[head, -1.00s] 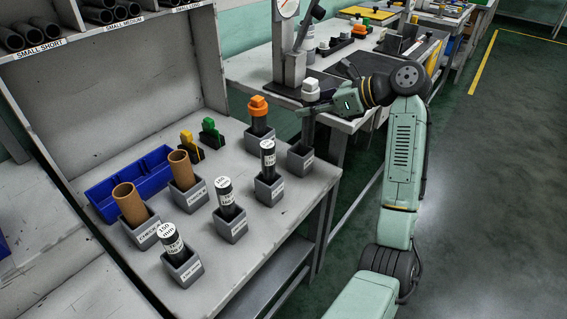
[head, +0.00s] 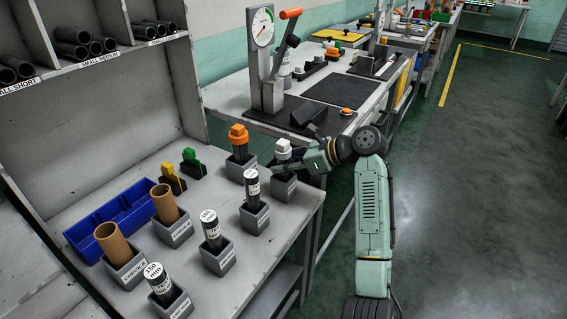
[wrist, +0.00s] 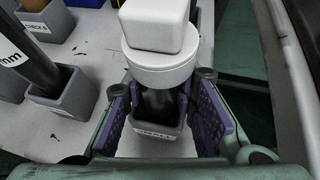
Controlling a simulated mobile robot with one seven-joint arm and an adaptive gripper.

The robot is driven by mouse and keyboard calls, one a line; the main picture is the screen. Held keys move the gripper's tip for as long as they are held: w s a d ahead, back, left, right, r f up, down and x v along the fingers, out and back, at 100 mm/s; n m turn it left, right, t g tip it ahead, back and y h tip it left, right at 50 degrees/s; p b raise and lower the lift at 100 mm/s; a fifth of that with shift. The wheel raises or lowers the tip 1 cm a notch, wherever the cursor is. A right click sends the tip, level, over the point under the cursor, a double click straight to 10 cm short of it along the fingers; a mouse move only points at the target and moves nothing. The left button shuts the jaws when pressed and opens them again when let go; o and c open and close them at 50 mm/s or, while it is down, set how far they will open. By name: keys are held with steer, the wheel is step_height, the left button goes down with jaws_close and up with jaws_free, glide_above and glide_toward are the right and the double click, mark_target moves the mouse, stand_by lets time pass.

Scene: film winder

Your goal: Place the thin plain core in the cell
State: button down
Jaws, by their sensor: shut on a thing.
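My gripper (head: 292,172) is shut on the dark shaft (wrist: 158,103) of a white-capped piece (head: 283,149). Its cap (wrist: 158,45) fills the top middle of the wrist view. The piece stands upright with its lower end inside a grey cell (head: 284,186); the bottom is hidden. The cell's label shows in the wrist view (wrist: 156,133) but is too blurred to read. Two plain brown cores stand in other grey cells, one front left (head: 112,242) and one behind it (head: 164,203). Which is thinner is hard to tell.
An orange-capped piece (head: 239,140) and black labelled tubes (head: 251,187) stand in neighbouring cells. A gauge press (head: 265,60) stands on the far bench. Dark tubes fill the shelf (head: 90,40).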

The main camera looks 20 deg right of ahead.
steer(key=c, duration=1.3)
jaws_free()
steer(key=shift+f, duration=0.1)
steer(key=b+v, duration=0.2)
steer(key=v, duration=1)
